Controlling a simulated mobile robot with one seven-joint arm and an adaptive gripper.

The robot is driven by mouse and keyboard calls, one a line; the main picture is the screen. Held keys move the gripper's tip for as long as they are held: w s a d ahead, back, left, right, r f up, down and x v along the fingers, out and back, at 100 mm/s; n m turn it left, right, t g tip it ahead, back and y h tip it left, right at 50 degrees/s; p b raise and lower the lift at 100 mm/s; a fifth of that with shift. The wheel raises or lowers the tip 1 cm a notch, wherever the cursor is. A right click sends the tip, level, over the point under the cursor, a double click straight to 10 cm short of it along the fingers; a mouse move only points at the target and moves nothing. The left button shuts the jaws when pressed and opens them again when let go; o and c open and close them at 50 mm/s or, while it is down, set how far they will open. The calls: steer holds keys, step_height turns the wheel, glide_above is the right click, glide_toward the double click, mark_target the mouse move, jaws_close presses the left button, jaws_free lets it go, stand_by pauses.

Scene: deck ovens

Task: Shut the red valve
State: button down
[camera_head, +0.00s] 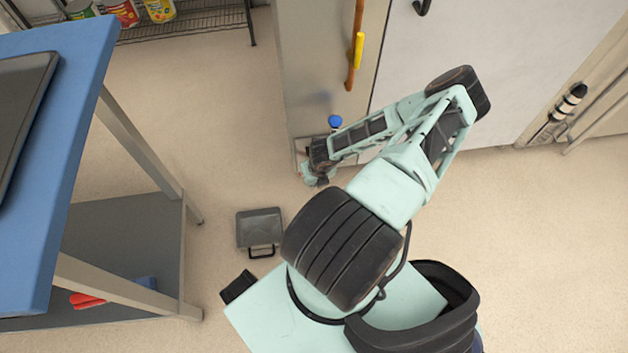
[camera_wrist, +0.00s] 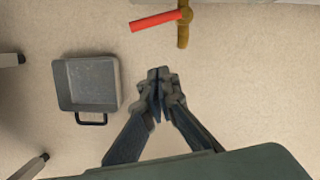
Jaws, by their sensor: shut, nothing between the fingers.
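The red valve's lever (camera_wrist: 153,21) shows at the top of the wrist view. It is joined at its right end to a brass valve body (camera_wrist: 184,28). The lever sticks out to the left, roughly crosswise to the brass body. In the head view I cannot make out the red valve; my arm covers part of that area. My gripper (camera_wrist: 160,75) is shut and empty, pointing at the floor side of the picture just below the lever, apart from it. In the head view my gripper (camera_head: 316,181) is low by the foot of the metal cabinet.
A grey pan (camera_wrist: 91,82) with a black handle lies on the floor left of my gripper. A blue knob (camera_head: 335,121) and a yellow handle (camera_head: 358,50) on a copper-coloured pipe are by the cabinet (camera_head: 310,70). A blue-topped table (camera_head: 70,110) stands left. Floor between is clear.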

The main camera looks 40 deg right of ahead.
steer(key=shift+w+d+f+b, duration=0.25)
steer(key=shift+w+f+b, duration=0.2)
steer(key=shift+w, duration=0.35)
steer(key=shift+w+d+f+b, duration=0.35)
steer(key=shift+w+f, duration=0.15)
steer(key=shift+w, duration=0.25)
steer(key=shift+w+d+f+b, duration=0.2)
steer(key=shift+w+f+b, duration=0.25)
steer(key=shift+w, duration=0.35)
steer(key=shift+a, duration=0.1)
